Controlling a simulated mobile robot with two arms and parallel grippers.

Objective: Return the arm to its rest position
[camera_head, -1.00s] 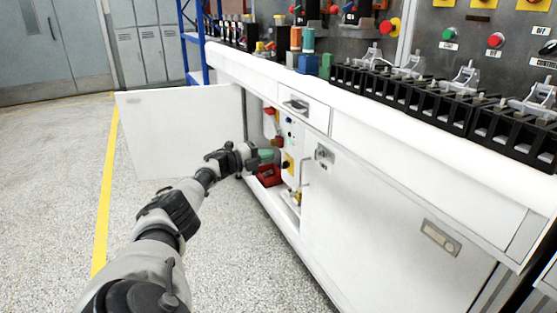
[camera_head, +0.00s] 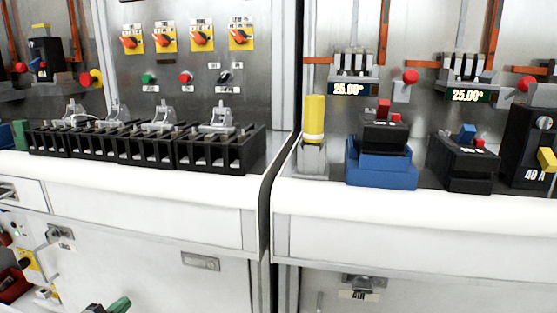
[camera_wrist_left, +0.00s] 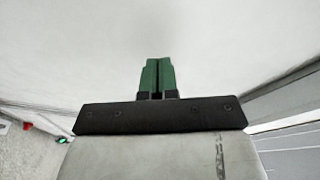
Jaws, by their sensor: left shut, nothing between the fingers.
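My left gripper (camera_head: 119,305) shows at the bottom edge of the head view, low in front of the white cabinet front (camera_head: 160,275). Only its green fingers and a bit of dark body are in the picture; the rest of the arm is cut off. In the left wrist view the two green fingers (camera_wrist_left: 158,75) are together with nothing between them. They point toward a plain pale surface, and I cannot tell the distance to it. My right gripper is not in view.
The white bench edge (camera_head: 140,185) carries black terminal blocks (camera_head: 215,155), a yellow cylinder (camera_head: 314,119) and a breaker on a blue base (camera_head: 382,170). A handle (camera_head: 362,283) sticks out from the right cabinet. An open compartment with a red item (camera_head: 14,286) is at lower left.

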